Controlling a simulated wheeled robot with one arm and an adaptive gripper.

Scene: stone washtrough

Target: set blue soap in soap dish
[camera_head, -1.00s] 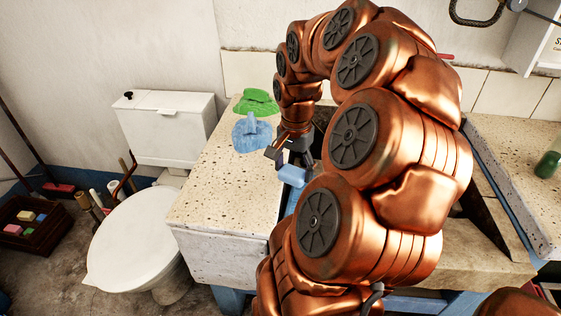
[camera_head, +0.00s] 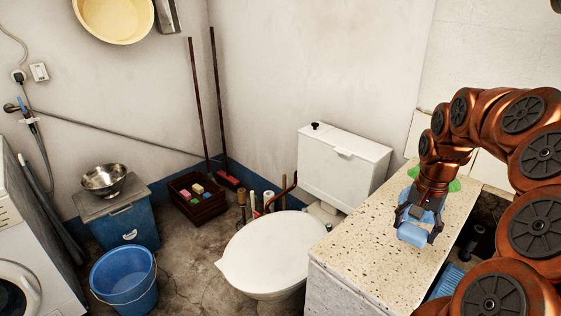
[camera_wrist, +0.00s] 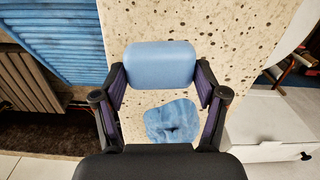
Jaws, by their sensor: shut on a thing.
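My gripper (camera_head: 413,224) is shut on the blue soap (camera_head: 411,236), a pale blue rounded block. The soap also shows between the fingertips in the wrist view (camera_wrist: 160,65). It is held over the speckled stone counter (camera_head: 372,240), left of the trough opening; its exact height is hard to tell. A flat, crumpled-looking blue piece (camera_wrist: 172,121) lies on the counter and is partly hidden by my gripper in the head view. A green piece (camera_head: 454,186) lies behind it, partly covered by my arm. I cannot make out a soap dish for certain.
The trough holds a ridged blue board (camera_wrist: 72,38), right of the counter in the head view. A white toilet (camera_head: 272,250) with its cistern (camera_head: 343,160) stands to the left. A crate (camera_head: 200,207) of coloured blocks and a blue bucket (camera_head: 124,280) are on the floor.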

